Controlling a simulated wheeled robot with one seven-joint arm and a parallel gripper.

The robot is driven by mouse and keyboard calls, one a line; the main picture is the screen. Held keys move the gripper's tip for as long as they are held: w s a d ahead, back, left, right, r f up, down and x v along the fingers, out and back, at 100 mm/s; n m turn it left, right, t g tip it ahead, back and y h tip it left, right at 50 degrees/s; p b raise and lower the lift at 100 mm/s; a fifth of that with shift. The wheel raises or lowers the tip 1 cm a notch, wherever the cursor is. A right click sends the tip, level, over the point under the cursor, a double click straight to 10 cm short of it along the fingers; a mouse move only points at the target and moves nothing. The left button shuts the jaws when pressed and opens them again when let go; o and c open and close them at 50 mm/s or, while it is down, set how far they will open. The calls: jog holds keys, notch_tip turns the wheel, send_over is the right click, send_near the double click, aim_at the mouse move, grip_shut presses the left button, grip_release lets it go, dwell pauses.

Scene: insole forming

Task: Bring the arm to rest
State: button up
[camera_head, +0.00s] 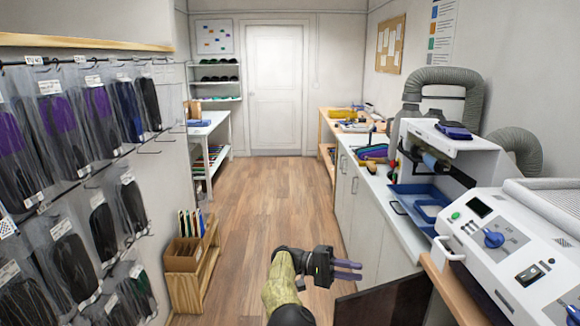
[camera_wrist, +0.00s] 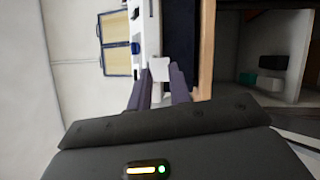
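My gripper (camera_head: 361,271) is at the lower middle of the head view, over the wood floor and left of the white counter. Its two purple-grey fingers point right and lie side by side with a gap between them. In the wrist view the fingers (camera_wrist: 159,70) also stand apart. A pale block shows between their tips there, and it looks like background rather than something held. In the head view nothing shows between the fingers. My arm is bent, with its olive-coloured link beside the gripper.
A white control panel (camera_head: 521,252) and a machine with a blue tray (camera_head: 417,199) stand on the right. Bagged insoles (camera_head: 62,117) hang on the left wall. A wooden crate (camera_head: 187,262) is at lower left. The floor (camera_head: 262,190) toward the white door (camera_head: 274,90) is clear.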

jog(key=w+d+r+n+t+h+b, duration=0.1)
jog(key=w+d+r+t+b, duration=0.15)
jog(key=d+t+b, duration=0.4)
jog(key=w+d+r+t+b, duration=0.1)
jog(key=w+d+t+b, duration=0.25)
jog(key=d+t, duration=0.65)
jog(key=s+a+f+n+t+y+b, duration=0.1)
jog(key=s+a+f+n+y+b, duration=0.1)
jog(key=s+a+f+y+b, duration=0.5)
jog(key=s+a+f+n+y+b, duration=0.1)
jog(key=s+a+f+y, duration=0.4)
jog(key=f+y, duration=0.6)
jog(key=s+a+f+g+b, duration=0.25)
jog(key=s+f, duration=0.35)
jog(key=s, duration=0.6)
jog(key=s+a+f+g+b, duration=0.25)
jog(key=s+f+g, duration=0.2)
jog(key=s, duration=0.65)
jog(key=w+d+p+v, duration=0.1)
jog(key=w+p+v, duration=0.2)
jog(key=p+v, duration=1.2)
jog(key=w+d+r+p+v, duration=0.1)
jog(key=w+p+v, duration=0.2)
jog(key=p+v, duration=1.2)
jog(key=r+p, duration=0.1)
jog(key=p, duration=0.1)
jog(key=shift+s+a+m+y+p, duration=0.2)
jog(key=shift+s+m+y+p, duration=0.1)
jog(key=shift+y+p, duration=0.1)
